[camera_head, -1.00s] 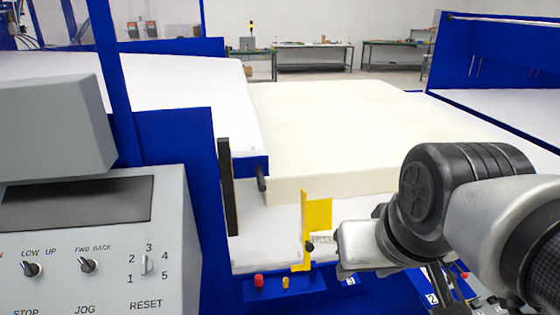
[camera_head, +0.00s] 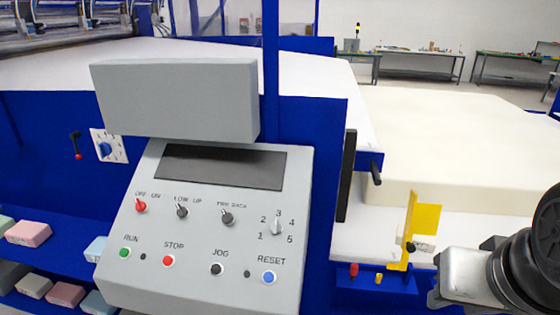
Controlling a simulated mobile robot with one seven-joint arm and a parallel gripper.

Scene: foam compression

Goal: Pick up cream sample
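A small cream sample block (camera_head: 35,285) lies on the lower blue shelf at the bottom left of the head view, between a grey block and a pink block. My gripper (camera_head: 436,297) is at the lower right, at the end of my silver and black wrist, far from the cream sample. Its fingers are not clearly visible, so I cannot tell whether they are open or shut.
Pink (camera_head: 28,234) and light blue (camera_head: 97,248) blocks lie on the upper shelf (camera_head: 60,240). A grey control panel (camera_head: 205,225) stands between the shelves and my gripper. A large cream foam slab (camera_head: 465,145) lies behind a yellow bracket (camera_head: 426,218).

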